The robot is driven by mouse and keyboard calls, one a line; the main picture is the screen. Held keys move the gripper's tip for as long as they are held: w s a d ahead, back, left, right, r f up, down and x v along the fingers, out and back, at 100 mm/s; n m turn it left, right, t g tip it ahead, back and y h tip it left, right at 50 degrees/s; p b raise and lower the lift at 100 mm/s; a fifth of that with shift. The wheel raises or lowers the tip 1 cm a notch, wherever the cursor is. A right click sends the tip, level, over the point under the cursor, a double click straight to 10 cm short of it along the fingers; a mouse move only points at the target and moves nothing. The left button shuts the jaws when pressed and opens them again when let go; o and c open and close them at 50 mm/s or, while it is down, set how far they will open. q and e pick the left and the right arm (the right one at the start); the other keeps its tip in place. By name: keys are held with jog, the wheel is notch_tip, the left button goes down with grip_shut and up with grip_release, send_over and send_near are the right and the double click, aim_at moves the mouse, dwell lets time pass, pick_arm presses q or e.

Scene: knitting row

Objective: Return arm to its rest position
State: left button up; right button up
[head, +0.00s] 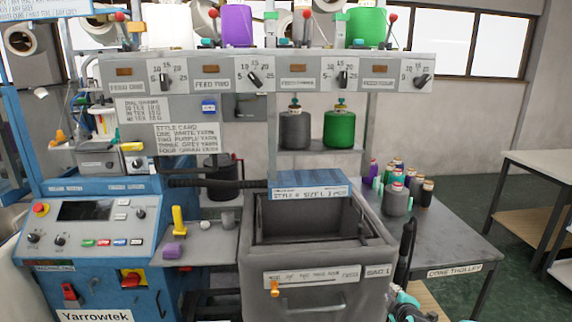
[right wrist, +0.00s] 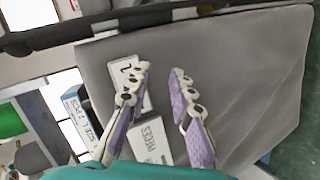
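My right gripper (head: 405,303) shows at the bottom edge of the head view, to the right of the grey bin (head: 312,270); only part of it is in the picture. In the right wrist view my right gripper (right wrist: 160,82) has its two lilac-padded fingers apart, with nothing held between them. Behind the fingers is a grey surface with white labels (right wrist: 150,138). I cannot tell whether the fingers touch it. My left gripper is not in view.
The cone trolley (head: 450,240) stands right of the bin, with several small cones on it. The blue control panel (head: 90,228) is at the left. The feed rail (head: 290,78) runs across above. Green floor (head: 470,190) lies open between the trolley and the far-right table.

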jog(key=s+a+r+m+g+y, duration=0.1)
jog(key=s+a+r+m, duration=0.2)
jog(key=s+a+r, duration=0.3)
jog(key=s+a+r+m+g+y, duration=0.1)
jog(key=s+a+r+m, duration=0.15)
jog(key=s+a, duration=0.4)
jog(key=s+a+m+g, duration=0.1)
jog(key=s+a+m, duration=0.1)
jog(key=s, duration=0.9)
jog(key=s+a+f+m+g, duration=0.1)
jog(key=s+a+m+g, duration=0.1)
jog(key=s, duration=0.8)
jog(key=a+m, duration=0.1)
jog(key=m, duration=0.1)
jog(key=shift+s+f+m+g, duration=0.2)
jog(key=shift+s+m+g, duration=0.1)
jog(key=shift+s+m, duration=0.05)
